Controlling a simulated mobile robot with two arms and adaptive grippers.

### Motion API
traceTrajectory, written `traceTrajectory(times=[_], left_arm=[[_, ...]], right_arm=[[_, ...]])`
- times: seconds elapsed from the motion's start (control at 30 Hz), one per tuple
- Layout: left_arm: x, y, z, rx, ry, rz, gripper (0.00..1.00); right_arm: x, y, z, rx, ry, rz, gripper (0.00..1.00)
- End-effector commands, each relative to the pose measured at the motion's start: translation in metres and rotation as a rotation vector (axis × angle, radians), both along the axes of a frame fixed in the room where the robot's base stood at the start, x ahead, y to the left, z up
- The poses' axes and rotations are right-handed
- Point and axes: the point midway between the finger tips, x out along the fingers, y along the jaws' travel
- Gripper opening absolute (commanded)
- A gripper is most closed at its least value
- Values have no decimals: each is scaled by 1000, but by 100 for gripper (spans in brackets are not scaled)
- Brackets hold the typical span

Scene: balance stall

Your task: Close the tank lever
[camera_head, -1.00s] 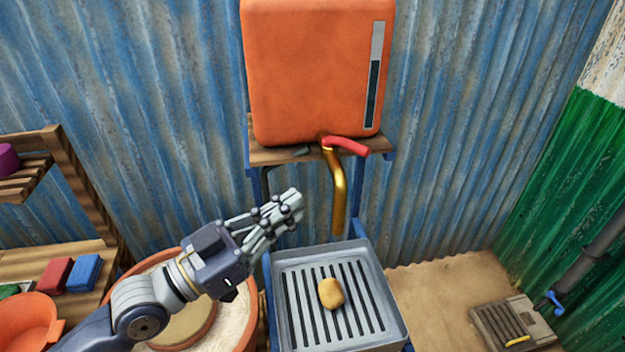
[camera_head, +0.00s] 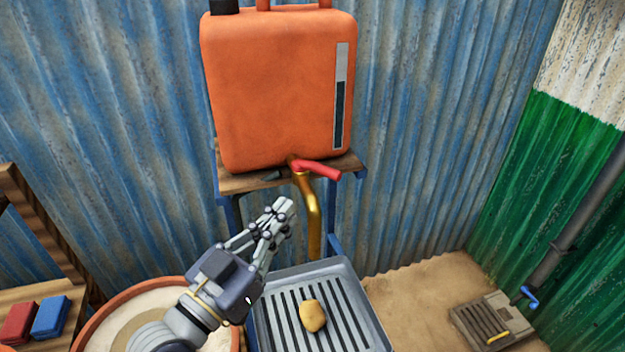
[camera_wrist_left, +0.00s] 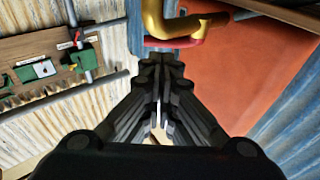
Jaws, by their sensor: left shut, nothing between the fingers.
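The orange tank (camera_head: 270,95) stands on a wooden shelf against the wall, with a gauge strip on its right side. Its red lever (camera_head: 318,170) sticks out to the right from the top of the brass tap (camera_head: 312,215). My left gripper (camera_head: 284,207) is shut and empty, below and left of the lever and apart from it in the head view. In the left wrist view the gripper (camera_wrist_left: 160,65) points toward the red lever (camera_wrist_left: 170,42) and the brass tap (camera_wrist_left: 170,20). My right gripper is not in view.
A slotted metal tray (camera_head: 350,300) with a potato (camera_head: 313,316) on it sits under the tap. A round orange-rimmed basin (camera_head: 100,315) is at lower left. Red (camera_head: 19,320) and blue (camera_head: 51,317) blocks lie on a wooden shelf. A drain grate (camera_head: 480,325) is on the floor at right.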

Motion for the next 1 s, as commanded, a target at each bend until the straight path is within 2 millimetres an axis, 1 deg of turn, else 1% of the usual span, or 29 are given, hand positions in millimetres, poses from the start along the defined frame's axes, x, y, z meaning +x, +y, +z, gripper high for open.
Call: traceTrajectory(times=[0.03, 0.2, 0.4, 0.6, 1.0], left_arm=[[10, -6, 11, -5, -3, 1, 0], [39, -27, 17, -4, -2, 0, 0], [62, -42, 21, -2, -3, 0, 0], [72, -49, 20, 0, -2, 0, 0], [72, -50, 20, 0, -2, 0, 0]], right_arm=[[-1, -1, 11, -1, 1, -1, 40], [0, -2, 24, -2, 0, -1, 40], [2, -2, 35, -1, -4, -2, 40], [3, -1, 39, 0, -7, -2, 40], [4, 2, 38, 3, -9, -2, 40]])
